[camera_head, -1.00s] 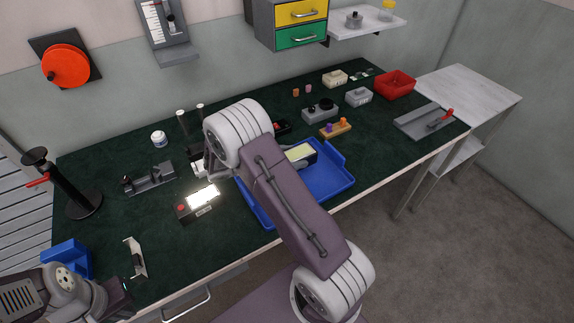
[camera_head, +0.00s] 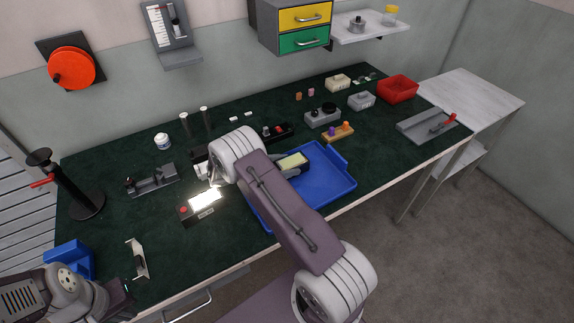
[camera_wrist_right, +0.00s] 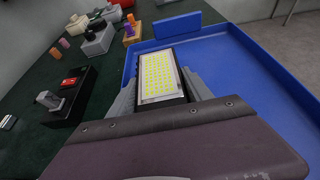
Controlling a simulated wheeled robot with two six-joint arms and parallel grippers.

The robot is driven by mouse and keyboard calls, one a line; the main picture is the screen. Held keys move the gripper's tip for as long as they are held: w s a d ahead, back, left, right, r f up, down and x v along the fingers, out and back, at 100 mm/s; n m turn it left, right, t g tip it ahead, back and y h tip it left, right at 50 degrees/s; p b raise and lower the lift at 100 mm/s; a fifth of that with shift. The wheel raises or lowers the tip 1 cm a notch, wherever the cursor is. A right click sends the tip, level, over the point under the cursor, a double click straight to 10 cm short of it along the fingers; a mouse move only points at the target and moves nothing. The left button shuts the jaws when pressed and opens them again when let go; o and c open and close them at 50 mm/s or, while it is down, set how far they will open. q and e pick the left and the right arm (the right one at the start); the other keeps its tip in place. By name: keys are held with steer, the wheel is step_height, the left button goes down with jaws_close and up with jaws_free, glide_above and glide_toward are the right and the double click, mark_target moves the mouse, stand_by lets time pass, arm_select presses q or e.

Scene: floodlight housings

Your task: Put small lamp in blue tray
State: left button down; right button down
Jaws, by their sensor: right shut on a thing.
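The small lamp, a dark housing with a yellow LED face (camera_head: 293,161), is held by my right gripper at the far left part of the blue tray (camera_head: 335,187). In the right wrist view the lamp (camera_wrist_right: 158,76) sits between the two grey fingers of my right gripper (camera_wrist_right: 160,90), its lit-side face up, over the tray's (camera_wrist_right: 225,50) left edge. I cannot tell whether its underside touches the tray. My right forearm hides much of the tray's left side in the head view. My left gripper (camera_head: 127,291) is low at the left, its fingers unclear.
A glowing panel device (camera_head: 203,205) stands left of the tray. A dark box with a red switch (camera_wrist_right: 72,88) lies just beyond the tray. An orange block with pegs (camera_head: 338,132) and a red bin (camera_head: 398,88) are further back. The tray's right part is empty.

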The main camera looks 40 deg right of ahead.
steer(key=shift+c, duration=2.2)
jaws_free()
steer(key=shift+f, duration=0.15)
steer(key=shift+a+r, duration=0.1)
steer(key=shift+r, duration=0.2)
steer(key=b+v, duration=0.1)
steer(key=v, duration=1)
steer(key=shift+w+f, duration=0.1)
steer(key=shift+f, duration=0.05)
steer(key=shift+a+r, duration=0.2)
steer(key=shift+a, duration=0.15)
